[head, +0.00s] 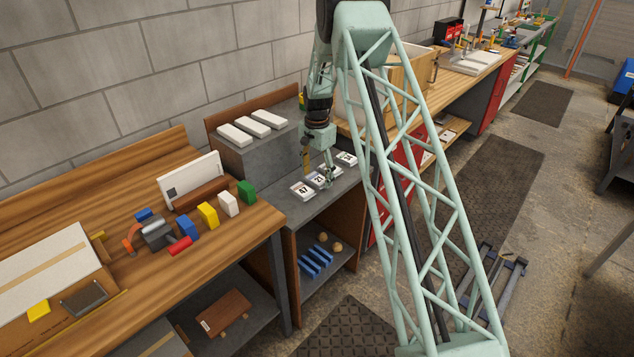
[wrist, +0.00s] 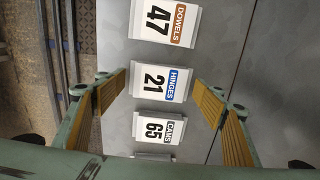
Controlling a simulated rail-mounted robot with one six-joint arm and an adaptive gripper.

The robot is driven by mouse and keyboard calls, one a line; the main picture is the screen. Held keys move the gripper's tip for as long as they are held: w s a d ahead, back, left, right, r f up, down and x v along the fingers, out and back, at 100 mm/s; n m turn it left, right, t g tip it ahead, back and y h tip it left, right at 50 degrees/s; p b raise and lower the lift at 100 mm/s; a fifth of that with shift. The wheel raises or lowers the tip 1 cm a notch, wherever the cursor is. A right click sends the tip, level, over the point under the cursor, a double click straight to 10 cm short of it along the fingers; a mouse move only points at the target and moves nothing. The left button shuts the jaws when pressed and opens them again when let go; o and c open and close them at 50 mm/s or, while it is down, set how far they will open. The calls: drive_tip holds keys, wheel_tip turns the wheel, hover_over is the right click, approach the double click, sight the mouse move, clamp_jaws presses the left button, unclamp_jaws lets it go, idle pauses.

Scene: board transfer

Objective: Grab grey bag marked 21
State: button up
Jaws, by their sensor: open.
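The bag marked 21 (wrist: 150,82) shows a white label with a blue "HINGES" band in the wrist view. In the head view it (head: 318,178) lies on a grey shelf (head: 322,204), partly hidden by my gripper. My gripper (wrist: 161,90) is open and empty, with one yellow-padded finger to each side of the bag in the wrist view. I cannot tell how high the fingertips are above the shelf. In the head view my gripper (head: 328,174) points down over the row of bags.
The bag marked 47, "DOWELS" (wrist: 164,20), lies on one side of bag 21. The bag marked 65, "CAMS" (wrist: 157,128), lies close on the other side. A grey block (head: 250,155) with white pieces stands behind. A wooden bench (head: 120,262) with coloured blocks is at left.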

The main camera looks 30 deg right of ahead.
sight(317, 178)
drive_tip(key=shift+c, duration=0.2)
idle(0.3)
drive_tip(key=c, duration=1.1)
drive_tip(key=shift+o, duration=0.2)
drive_tip(key=shift+r, duration=0.15)
drive_tip(key=shift+r, duration=1.45)
drive_tip(key=shift+s+r, duration=0.1)
drive_tip(key=shift+r, duration=0.1)
drive_tip(key=s+a+r, duration=0.1)
drive_tip(key=s+a, duration=0.3)
drive_tip(key=s, duration=1.1)
drive_tip(key=shift+a+r+p, duration=0.2)
drive_tip(key=shift+p, duration=0.1)
drive_tip(key=shift+s, duration=0.1)
